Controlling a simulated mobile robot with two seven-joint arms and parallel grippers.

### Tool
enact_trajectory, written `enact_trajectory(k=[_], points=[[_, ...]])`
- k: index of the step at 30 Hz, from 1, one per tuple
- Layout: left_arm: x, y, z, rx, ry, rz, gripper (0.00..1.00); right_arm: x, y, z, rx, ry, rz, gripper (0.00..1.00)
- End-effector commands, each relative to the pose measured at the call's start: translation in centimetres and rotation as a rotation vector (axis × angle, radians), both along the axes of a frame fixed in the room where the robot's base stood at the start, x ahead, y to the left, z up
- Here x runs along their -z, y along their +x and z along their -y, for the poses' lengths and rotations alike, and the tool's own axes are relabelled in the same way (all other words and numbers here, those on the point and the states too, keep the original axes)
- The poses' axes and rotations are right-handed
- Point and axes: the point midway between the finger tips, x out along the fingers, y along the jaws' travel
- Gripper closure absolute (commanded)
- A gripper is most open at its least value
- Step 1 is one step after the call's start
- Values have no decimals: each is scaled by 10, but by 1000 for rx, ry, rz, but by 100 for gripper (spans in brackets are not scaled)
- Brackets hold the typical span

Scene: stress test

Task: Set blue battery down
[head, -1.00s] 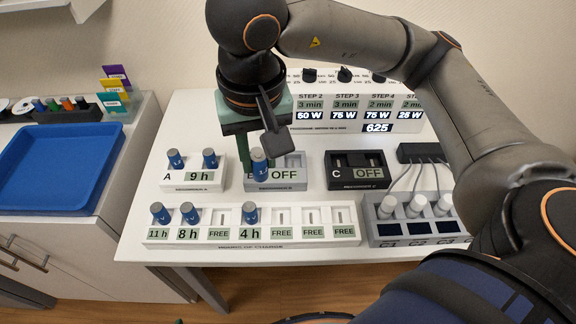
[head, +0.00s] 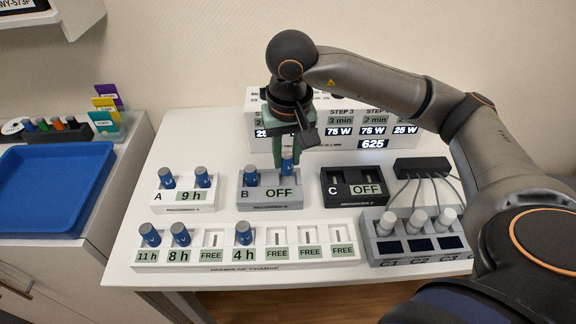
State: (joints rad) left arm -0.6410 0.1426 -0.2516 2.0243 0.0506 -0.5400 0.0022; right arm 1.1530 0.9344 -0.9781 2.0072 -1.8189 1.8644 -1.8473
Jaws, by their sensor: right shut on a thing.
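My right gripper (head: 287,160) is shut on a blue battery (head: 288,167) with a grey top. The battery is upright at the right slot of the grey block B (head: 270,204), whose label reads OFF. It sits higher than the blue battery (head: 251,178) in B's left slot. I cannot tell whether its lower end is in the slot. My left gripper is not in view.
White block A (head: 184,206) holds two blue batteries and reads 9 h. Black block C (head: 353,200) looks empty. The front white rack (head: 270,264) has batteries at 11 h, 8 h and 4 h. A grey charger (head: 415,258) with white-topped cells stands right.

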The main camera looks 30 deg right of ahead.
Motion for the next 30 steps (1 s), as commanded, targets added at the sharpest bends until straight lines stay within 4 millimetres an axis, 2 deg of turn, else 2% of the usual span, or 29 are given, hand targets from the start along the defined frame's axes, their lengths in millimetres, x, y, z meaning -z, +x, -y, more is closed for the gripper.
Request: enact_trajectory(k=[2,7,19,20,27,30], points=[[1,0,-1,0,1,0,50,9,3,6,3,-2,-3,100],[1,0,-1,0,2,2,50,34,2,4,0,-2,-4,100],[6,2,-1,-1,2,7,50,42,3,4,0,0,0,100],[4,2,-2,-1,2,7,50,40,3,4,0,-1,0,68],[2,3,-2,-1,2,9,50,39,2,4,0,-1,0,41],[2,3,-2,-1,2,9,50,39,2,4,0,-1,0,40]])
